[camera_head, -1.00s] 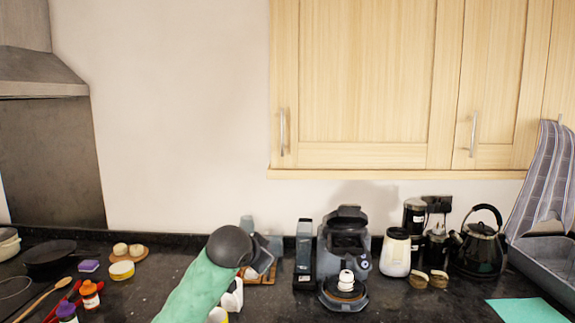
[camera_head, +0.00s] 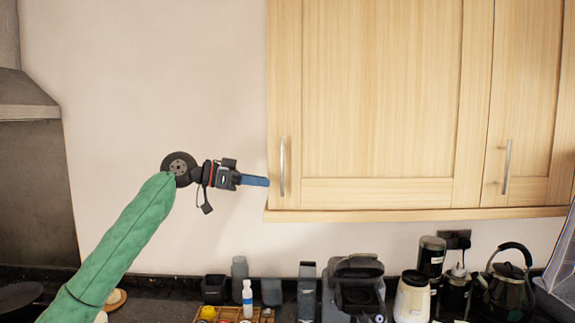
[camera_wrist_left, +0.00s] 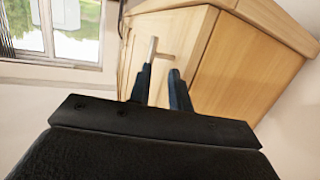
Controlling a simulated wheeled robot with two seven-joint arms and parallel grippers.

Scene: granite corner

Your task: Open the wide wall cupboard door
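The wide wall cupboard door (camera_head: 385,95) is pale wood and looks shut in the head view. Its upright metal bar handle (camera_head: 282,166) is near the lower left corner. My left gripper (camera_head: 262,181) points right, its tips just left of the handle. In the left wrist view, the two dark fingers (camera_wrist_left: 160,88) are apart with nothing between them. The handle (camera_wrist_left: 152,48) stands just beyond the tips, nearer the left finger. I cannot tell whether a finger touches it. My right gripper is in neither view.
A narrower cupboard door (camera_head: 530,100) with its own handle is at the right. Below, the dark counter holds a coffee machine (camera_head: 358,285), a white canister (camera_head: 412,297) and a black kettle (camera_head: 507,283). The wall left of the cupboard is bare.

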